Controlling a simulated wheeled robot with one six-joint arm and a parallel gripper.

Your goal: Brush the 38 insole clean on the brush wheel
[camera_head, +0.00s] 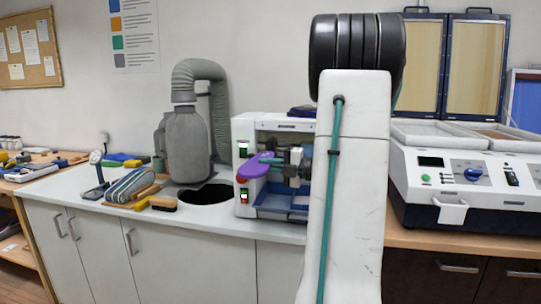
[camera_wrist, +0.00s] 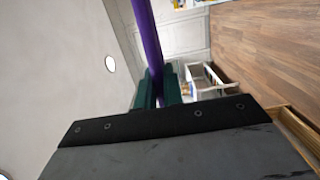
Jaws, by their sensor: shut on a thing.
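A purple insole (camera_head: 254,165) shows in the head view, in front of the open bay of a white machine (camera_head: 243,130). No size number is readable on it. My gripper (camera_head: 281,161) is shut on the insole; its dark green fingers (camera_wrist: 157,90) pinch the purple strip (camera_wrist: 147,40) edge-on in the wrist view. The insole sticks out to the left of the fingers in the head view. The brush wheel cannot be clearly made out; my arm and gripper cover part of the bay. I cannot tell whether the insole touches anything inside.
A grey dust bag with a hose (camera_head: 184,145) stands behind a round dark opening (camera_head: 207,194) in the counter. A striped shoe-shaped form (camera_head: 130,185) and a hand brush (camera_head: 163,203) lie left of it. A forming machine (camera_head: 462,160) with raised frames stands at right.

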